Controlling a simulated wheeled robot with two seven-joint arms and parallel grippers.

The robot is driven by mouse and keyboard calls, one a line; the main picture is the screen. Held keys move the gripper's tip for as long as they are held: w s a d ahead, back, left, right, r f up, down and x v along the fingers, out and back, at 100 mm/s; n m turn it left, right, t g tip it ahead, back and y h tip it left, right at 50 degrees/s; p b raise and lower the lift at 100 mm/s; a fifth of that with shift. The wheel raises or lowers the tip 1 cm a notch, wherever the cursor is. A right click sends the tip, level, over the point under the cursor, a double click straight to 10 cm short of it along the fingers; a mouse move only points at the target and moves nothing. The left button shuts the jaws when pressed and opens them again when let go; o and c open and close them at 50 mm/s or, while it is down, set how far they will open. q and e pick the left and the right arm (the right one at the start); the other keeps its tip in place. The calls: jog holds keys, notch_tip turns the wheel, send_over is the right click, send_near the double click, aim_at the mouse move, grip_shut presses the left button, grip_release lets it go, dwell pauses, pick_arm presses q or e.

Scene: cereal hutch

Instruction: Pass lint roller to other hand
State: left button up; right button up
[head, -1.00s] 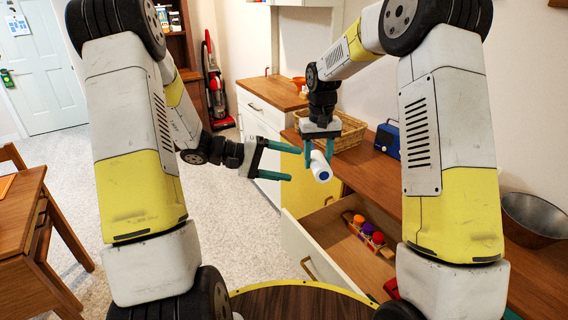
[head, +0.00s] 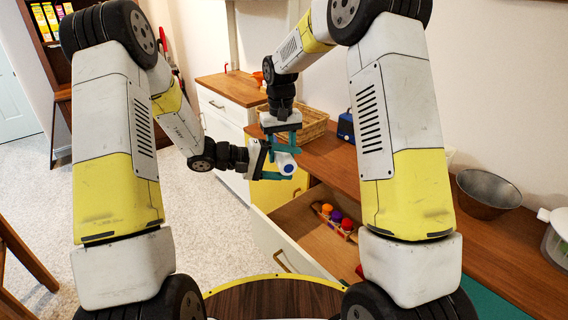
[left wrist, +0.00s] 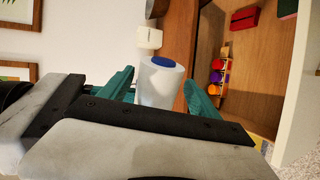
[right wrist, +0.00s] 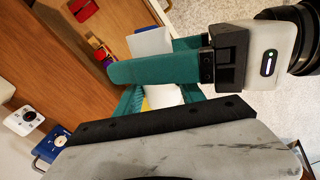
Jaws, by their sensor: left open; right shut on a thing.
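The lint roller (head: 287,163) is a white cylinder with a blue end, held in the air above the open drawer's left side. My right gripper (head: 284,150) comes down from above and is shut on it. My left gripper (head: 278,165) reaches in from the left and is open. In the left wrist view the lint roller (left wrist: 160,82) stands between the two teal fingers, with gaps to each visible. In the right wrist view a left finger (right wrist: 155,71) crosses in front and hides much of the roller (right wrist: 163,96).
The open drawer (head: 300,240) below holds a row of several coloured round-topped pieces (head: 336,217). On the wooden counter stand a wicker basket (head: 312,124), a blue box (head: 346,127) and a metal bowl (head: 488,190). The carpet at left is clear.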

pick_arm(q)
jog(key=c, duration=1.5)
jog(key=shift+c, duration=0.2)
pick_arm(e)
jog(key=o, duration=1.4)
jog(key=shift+c, duration=0.2)
jog(key=shift+o, duration=0.9)
